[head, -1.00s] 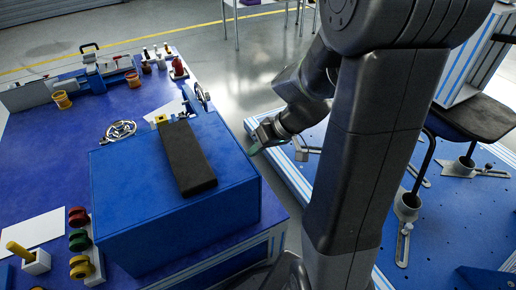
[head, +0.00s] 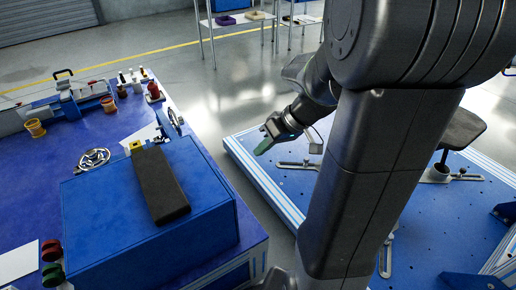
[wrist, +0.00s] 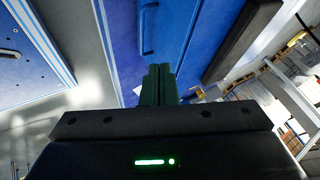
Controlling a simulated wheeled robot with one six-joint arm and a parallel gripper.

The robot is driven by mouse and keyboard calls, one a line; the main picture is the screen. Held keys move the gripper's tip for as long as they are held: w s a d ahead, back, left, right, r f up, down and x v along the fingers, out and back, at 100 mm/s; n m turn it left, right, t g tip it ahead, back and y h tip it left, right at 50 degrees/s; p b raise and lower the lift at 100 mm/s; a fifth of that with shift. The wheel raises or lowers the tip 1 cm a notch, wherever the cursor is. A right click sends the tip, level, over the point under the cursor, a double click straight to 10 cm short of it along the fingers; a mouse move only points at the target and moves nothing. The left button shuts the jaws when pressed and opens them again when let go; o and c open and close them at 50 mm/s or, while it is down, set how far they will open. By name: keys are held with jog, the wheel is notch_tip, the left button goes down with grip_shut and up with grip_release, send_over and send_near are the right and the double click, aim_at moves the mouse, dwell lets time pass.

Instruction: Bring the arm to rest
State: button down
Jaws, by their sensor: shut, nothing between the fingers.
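My gripper (head: 266,147) is in the middle of the head view, at the end of my dark arm. It is in the air over the gap between the blue workbench and the blue perforated platform. Its green fingers (wrist: 158,86) show in the wrist view, side by side and closed together with nothing between them. The wrist view looks toward the side of a blue cabinet with a handle (wrist: 148,28). My upper arm hides much of the right of the head view.
A blue box (head: 150,225) with a black pad (head: 160,185) stands on the blue workbench (head: 70,150). A blue platform (head: 270,185) with slotted clamps and a dark seat (head: 462,130) lies to the right.

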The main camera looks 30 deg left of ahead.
jog(key=shift+d+r, duration=0.1)
jog(key=shift+r, duration=0.05)
jog(key=s+a+f+b, duration=0.1)
jog(key=s+a+f, duration=0.4)
jog(key=a+f, duration=0.2)
jog(key=shift+a+f+b, duration=0.25)
jog(key=shift+f+b, duration=0.15)
jog(key=shift+f, duration=0.1)
jog(key=shift+d+f, duration=0.1)
dwell(0.4)
